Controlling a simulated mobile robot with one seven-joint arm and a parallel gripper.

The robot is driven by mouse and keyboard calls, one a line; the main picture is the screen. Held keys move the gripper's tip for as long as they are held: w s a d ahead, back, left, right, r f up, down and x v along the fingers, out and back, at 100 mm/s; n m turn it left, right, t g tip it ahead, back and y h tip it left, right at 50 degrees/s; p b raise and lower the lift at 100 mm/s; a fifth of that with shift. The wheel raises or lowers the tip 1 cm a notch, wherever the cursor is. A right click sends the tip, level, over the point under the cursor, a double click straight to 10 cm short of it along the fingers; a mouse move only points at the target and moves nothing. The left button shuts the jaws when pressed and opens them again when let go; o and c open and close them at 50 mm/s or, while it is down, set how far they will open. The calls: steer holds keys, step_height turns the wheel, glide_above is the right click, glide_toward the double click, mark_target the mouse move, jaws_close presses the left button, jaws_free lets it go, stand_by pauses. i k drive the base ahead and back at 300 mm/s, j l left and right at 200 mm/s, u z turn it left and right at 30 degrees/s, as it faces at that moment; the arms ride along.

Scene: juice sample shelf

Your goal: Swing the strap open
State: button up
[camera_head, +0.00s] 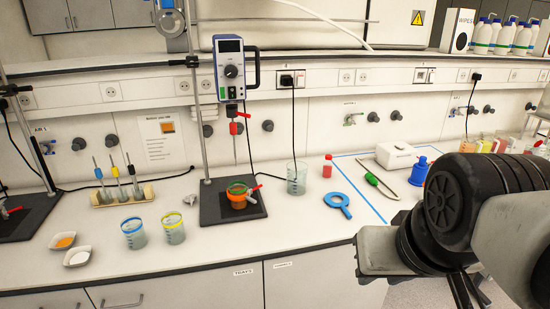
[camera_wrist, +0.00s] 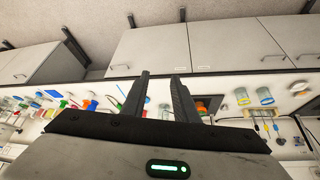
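An orange vessel (camera_head: 237,201) with a green rim stands on the dark base plate (camera_head: 215,214) of the stirrer stand. Red-handled clamp parts (camera_head: 254,188) sit beside it; I cannot make out a separate strap or whether one is closed. The overhead stirrer (camera_head: 230,70) hangs above, its shaft pointing down toward the vessel. In the wrist view, which is upside down, the orange vessel (camera_wrist: 201,106) shows just beside one finger. My gripper (camera_wrist: 161,80) is open and empty, with a clear gap between its fingers, in front of the bench and apart from the vessel.
Two beakers (camera_head: 134,233) (camera_head: 173,228) stand left of the stand, a larger beaker (camera_head: 297,178) right of it. Two dishes (camera_head: 62,241) (camera_head: 77,257) sit at far left. The front bench strip is clear.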

mark_target(236, 198)
steer(key=i+j, duration=0.2)
steer(key=i, duration=0.25)
steer(key=i+j, duration=0.2)
steer(key=i, duration=0.2)
